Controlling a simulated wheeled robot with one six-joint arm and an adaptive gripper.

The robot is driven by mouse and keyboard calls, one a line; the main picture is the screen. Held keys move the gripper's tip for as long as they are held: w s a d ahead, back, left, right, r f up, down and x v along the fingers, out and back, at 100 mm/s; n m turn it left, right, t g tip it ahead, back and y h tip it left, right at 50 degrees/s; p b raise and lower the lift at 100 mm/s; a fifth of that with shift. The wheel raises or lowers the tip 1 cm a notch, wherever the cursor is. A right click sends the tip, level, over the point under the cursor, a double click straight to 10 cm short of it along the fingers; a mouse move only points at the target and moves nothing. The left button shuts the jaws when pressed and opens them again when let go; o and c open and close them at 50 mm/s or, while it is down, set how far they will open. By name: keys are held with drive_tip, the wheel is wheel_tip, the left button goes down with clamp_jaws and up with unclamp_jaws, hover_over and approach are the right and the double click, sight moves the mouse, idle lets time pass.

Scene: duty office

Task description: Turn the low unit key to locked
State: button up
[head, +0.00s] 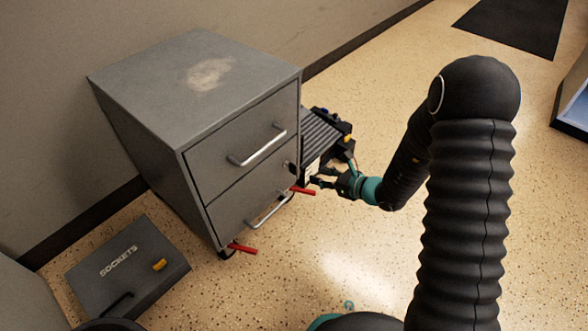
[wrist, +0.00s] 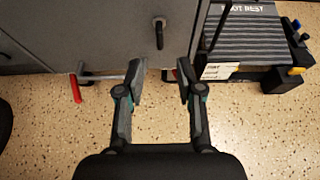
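The low unit (head: 235,140) is a grey metal cabinet with two drawers, standing against the wall in the head view. Its key (wrist: 159,34) shows in the wrist view as a dark upright piece on the front face; in the head view it is a small dark spot (head: 291,167) at the front's right side. My gripper (head: 318,180) is in front of that side. In the wrist view my gripper (wrist: 161,78) is open and empty, its fingers apart, with the key ahead between them in the picture. I cannot tell the key's lock state.
Two red levers (head: 243,248) stick out low at the unit. Bar handles (head: 258,145) project from the drawers. A ribbed foot rest (wrist: 245,30) stands close on the right. A grey sockets case (head: 125,265) lies on the floor at left. Open floor lies in front.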

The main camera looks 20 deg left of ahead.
sight(296, 169)
drive_tip(key=b+x, duration=0.1)
drive_tip(key=x, duration=1)
drive_tip(key=shift+w+a+f, duration=0.1)
drive_tip(key=shift+a, duration=0.25)
clamp_jaws()
